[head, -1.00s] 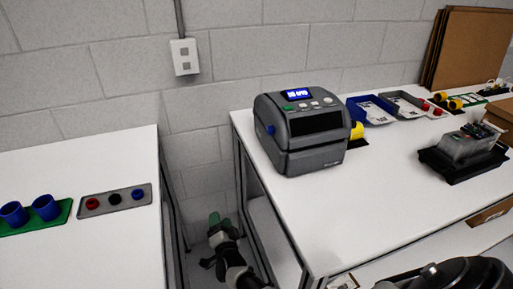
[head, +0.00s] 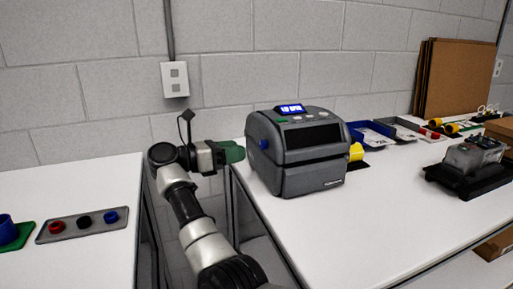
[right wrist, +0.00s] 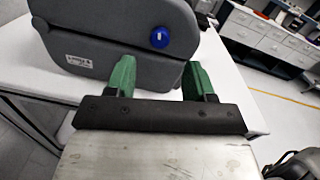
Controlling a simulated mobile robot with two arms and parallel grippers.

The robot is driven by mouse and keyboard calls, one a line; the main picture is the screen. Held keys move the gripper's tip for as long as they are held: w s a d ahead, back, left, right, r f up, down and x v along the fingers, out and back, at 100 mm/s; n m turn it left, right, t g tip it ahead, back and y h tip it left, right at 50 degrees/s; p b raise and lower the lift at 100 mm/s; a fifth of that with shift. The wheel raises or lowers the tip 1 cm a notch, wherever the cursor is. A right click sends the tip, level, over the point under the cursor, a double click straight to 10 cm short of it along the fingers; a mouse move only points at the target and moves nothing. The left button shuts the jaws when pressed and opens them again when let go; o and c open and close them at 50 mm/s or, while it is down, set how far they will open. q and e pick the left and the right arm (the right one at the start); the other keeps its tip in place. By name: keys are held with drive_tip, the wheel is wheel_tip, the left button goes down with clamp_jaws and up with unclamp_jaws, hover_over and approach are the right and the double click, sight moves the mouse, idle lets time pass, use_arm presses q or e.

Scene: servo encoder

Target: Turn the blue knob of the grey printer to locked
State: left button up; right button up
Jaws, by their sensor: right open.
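The grey printer (head: 300,155) stands on the right white table, its lit display on top. Its blue knob (head: 264,144) is on the printer's left side. In the right wrist view the blue knob (right wrist: 160,37) has a small light mark and sits on the grey side wall of the printer (right wrist: 100,30). My right gripper (head: 238,152) has green fingers and is just left of the printer. In the wrist view the right gripper (right wrist: 155,75) is open, its fingers apart, with the knob ahead and above the gap, not between them. My left gripper is not in view.
A yellow part (head: 355,152) is right of the printer. Blue and grey trays (head: 370,133) and a black device (head: 468,165) stand further right. The left white table (head: 70,200) holds a grey plate (head: 62,228) with coloured knobs. A gap separates the tables.

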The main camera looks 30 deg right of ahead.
sight(263, 144)
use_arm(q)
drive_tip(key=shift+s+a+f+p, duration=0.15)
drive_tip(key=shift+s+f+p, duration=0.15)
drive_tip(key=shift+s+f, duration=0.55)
use_arm(e)
drive_tip(key=s+d, duration=0.1)
drive_tip(key=d, duration=0.5)
drive_tip(key=shift+s+d, duration=0.15)
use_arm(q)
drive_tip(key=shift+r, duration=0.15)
use_arm(e)
drive_tip(key=shift+c, duration=0.2)
drive_tip(key=c, duration=0.9)
